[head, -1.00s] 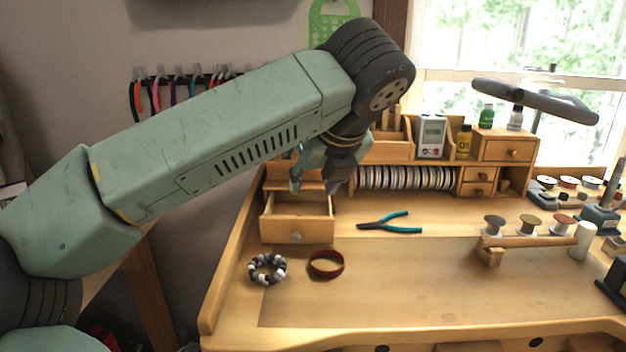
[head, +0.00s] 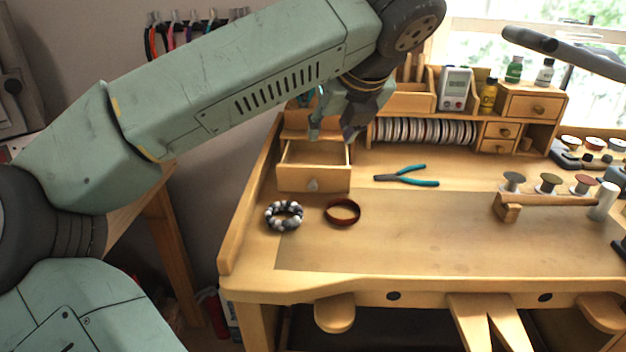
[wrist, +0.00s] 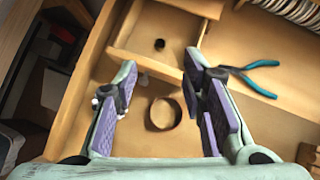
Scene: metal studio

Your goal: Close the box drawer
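The box drawer (head: 313,180) is a small wooden drawer with a round grey knob (head: 313,184), pulled out at the left back of the bench. Its open inside shows from above. My gripper (head: 333,130) hangs above the back part of the drawer, pointing down. In the wrist view, its two purple-padded fingers (wrist: 160,66) are apart with nothing held between them. I cannot tell whether a finger touches the drawer.
A beaded bracelet (head: 284,216) and a brown ring band (head: 343,212) lie in front of the drawer. Teal pliers (head: 406,177) lie to its right. Spools (head: 425,131) and small drawers (head: 500,138) stand behind. The front middle of the bench is clear.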

